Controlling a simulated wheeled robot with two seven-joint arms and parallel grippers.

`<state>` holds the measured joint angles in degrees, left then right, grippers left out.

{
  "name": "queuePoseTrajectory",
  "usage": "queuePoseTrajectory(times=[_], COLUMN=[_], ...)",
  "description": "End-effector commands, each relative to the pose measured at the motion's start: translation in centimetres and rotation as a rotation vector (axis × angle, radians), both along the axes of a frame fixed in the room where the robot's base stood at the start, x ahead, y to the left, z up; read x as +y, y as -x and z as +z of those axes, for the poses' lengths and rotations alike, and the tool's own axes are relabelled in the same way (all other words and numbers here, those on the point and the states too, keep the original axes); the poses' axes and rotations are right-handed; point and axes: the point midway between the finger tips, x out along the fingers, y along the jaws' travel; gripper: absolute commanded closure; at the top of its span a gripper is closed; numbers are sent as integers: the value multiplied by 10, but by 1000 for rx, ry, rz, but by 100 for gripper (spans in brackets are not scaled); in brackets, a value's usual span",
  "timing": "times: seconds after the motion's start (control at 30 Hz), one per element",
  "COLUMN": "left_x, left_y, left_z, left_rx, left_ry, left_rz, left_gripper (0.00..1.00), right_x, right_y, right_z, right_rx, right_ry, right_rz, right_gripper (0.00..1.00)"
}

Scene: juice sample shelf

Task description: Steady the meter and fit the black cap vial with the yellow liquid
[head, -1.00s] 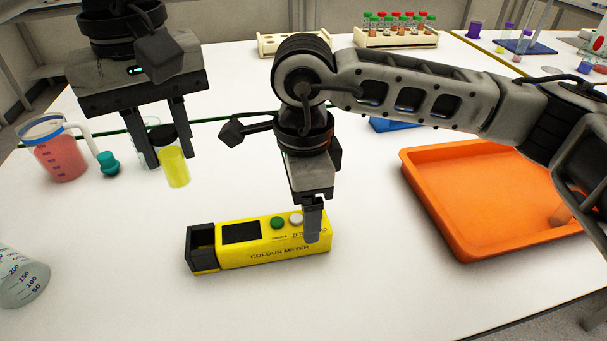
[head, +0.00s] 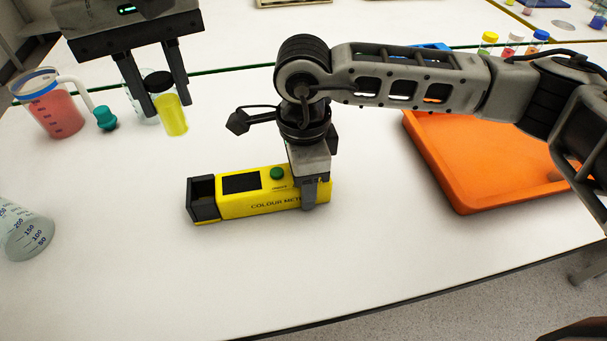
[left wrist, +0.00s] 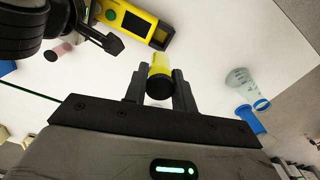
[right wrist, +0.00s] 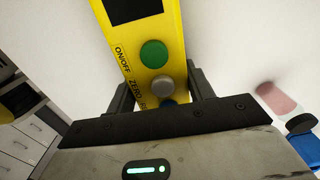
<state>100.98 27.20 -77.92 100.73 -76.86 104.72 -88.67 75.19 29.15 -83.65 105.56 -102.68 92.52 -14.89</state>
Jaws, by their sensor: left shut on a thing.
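The yellow colour meter (head: 238,208) lies on the white table with its black open well (head: 203,199) at the left end. Its well end also shows in the left wrist view (left wrist: 137,20). My left gripper (head: 168,107) is shut on the black-cap vial with yellow liquid (head: 174,122), held roughly upright, cap up, above and behind the meter to the left. In the left wrist view the black cap (left wrist: 159,86) sits between the fingers. My right gripper (head: 309,204) is down at the meter's right end, fingers on both sides of it; whether they press it is unclear.
An orange tray (head: 462,206) lies to the right. A jug of red liquid (head: 54,112), a teal-topped item (head: 105,118) and a glass flask (head: 27,238) stand at the left. Several coloured-cap vials are at the back right. The table in front of the meter is clear.

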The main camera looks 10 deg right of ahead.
Motion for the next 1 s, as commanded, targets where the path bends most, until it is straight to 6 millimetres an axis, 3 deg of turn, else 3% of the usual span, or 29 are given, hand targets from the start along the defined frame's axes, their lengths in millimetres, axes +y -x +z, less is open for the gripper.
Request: queuePoseTrajectory(times=[0.3, 0.7, 1.0], left_x=[0, 0, 0], left_y=[0, 0, 1], left_z=[-3, -55, -71], left_rx=[1, 0, -1], left_ry=[-1, -2, -2], left_rz=[29, 535, 601], left_gripper=[96, 96, 96], right_x=[0, 0, 0], right_y=[0, 0, 0], right_z=[1, 1, 1], right_rx=[-1, -1, -2], right_ry=[-1, -1, -2], right_rz=[0, 0, 0], right_gripper=[81, 81, 81])
